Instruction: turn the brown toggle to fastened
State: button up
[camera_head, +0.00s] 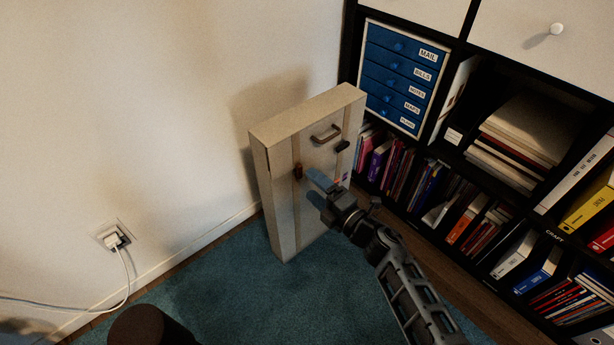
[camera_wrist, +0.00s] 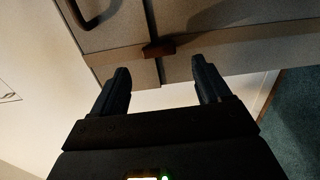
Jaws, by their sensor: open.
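A pale upright case (camera_head: 285,222) stands on the carpet against the wall, with a handle (camera_head: 326,133) on its front. The small reddish-brown toggle (camera_head: 298,171) sits on a strip left of and below the handle. In the wrist view the brown toggle (camera_wrist: 159,48) lies crosswise over a dark line near the case's edge. My gripper (camera_head: 318,182) is just in front of the case, beside the toggle. In the wrist view my gripper (camera_wrist: 163,75) is open and empty, its fingers either side of the toggle's line, with the toggle just beyond the tips. I cannot tell whether they touch.
A second, darker toggle (camera_head: 343,146) is right of the handle. A black shelf with blue drawers (camera_head: 396,80), books and binders stands close on the right. A plugged-in cable (camera_head: 118,242) is at the left wall. The carpet (camera_head: 250,290) in front is mostly clear.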

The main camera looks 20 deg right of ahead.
jog(key=shift+p+v, duration=0.3)
jog(key=shift+v, duration=1.4)
jog(key=s+a+r+m+h, duration=0.15)
jog(key=s+m, duration=0.25)
jog(key=s, duration=0.6)
jog(key=s+a+r+m+h, duration=0.1)
jog(key=s+m+h, duration=0.1)
jog(key=s+m, duration=0.5)
jog(key=s+d+r+m+g+h, duration=0.1)
jog(key=s+r+m, duration=0.4)
jog(key=s+r, duration=0.5)
jog(key=s+r+m+g+h, duration=0.1)
jog(key=s+r+m, duration=0.55)
jog(key=s, duration=0.85)
notch_tip(320, 180, up, 22)
jog(key=p, duration=2.2)
jog(key=shift+w+d+n, duration=0.15)
jog(key=shift+d+n, duration=0.05)
jog(key=shift+n, duration=0.15)
